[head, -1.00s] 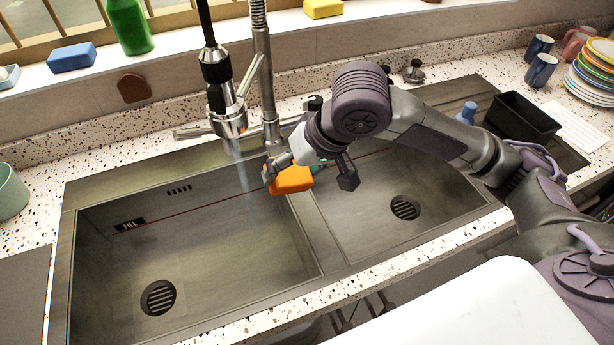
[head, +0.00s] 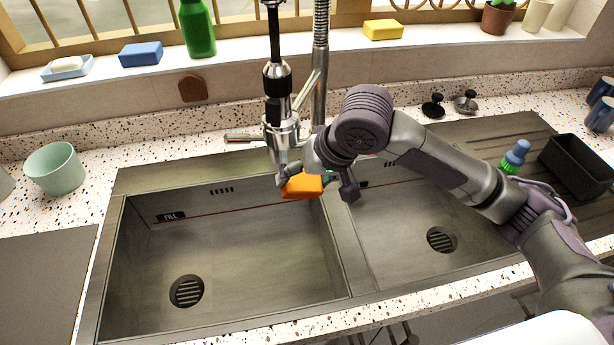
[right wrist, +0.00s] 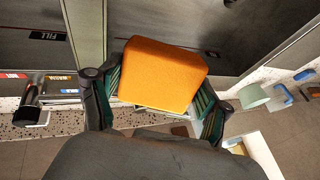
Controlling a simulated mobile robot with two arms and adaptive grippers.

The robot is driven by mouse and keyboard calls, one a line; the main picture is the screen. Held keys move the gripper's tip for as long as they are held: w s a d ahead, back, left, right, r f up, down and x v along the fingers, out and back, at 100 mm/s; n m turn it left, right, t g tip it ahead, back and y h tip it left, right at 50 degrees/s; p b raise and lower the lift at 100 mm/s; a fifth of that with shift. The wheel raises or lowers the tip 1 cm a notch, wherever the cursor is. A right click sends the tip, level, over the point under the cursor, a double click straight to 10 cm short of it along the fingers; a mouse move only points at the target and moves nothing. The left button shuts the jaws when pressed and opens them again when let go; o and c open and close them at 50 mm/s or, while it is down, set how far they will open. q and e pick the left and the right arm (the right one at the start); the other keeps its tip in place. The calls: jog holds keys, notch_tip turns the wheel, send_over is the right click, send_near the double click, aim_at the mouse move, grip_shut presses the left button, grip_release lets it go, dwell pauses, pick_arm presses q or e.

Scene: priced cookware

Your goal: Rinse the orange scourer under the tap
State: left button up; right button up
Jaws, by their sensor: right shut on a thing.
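The orange scourer (head: 301,186) is held over the left sink basin (head: 235,265), near the divider and just right of and below the tap's spout (head: 281,140). My right gripper (head: 312,180) is shut on it. In the right wrist view the scourer (right wrist: 163,75) sits between the green-padded fingers of the gripper (right wrist: 158,95), with its broad face showing. I cannot make out a water stream at the scourer now. My left gripper is not in view.
The right basin (head: 410,215) is empty. A green bottle (head: 197,30), a blue sponge (head: 141,54) and a yellow sponge (head: 383,29) stand on the sill. A mint cup (head: 56,168) is at left; a blue-topped brush (head: 515,155) and a black tub (head: 578,165) are at right.

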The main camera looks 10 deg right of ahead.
dwell(0.3)
jog(key=shift+s+d+p, duration=0.5)
jog(key=shift+s+d, duration=0.05)
jog(key=s+d+p, duration=0.2)
jog(key=s+d, duration=0.2)
jog(key=shift+s+d, duration=0.2)
jog(key=shift+s, duration=0.2)
dwell(1.0)
jog(key=s+d+r+p, duration=0.3)
jog(key=r+p, duration=0.1)
jog(key=p, duration=0.2)
jog(key=shift+s+d, duration=0.25)
jog(key=shift+s, duration=0.05)
dwell(0.8)
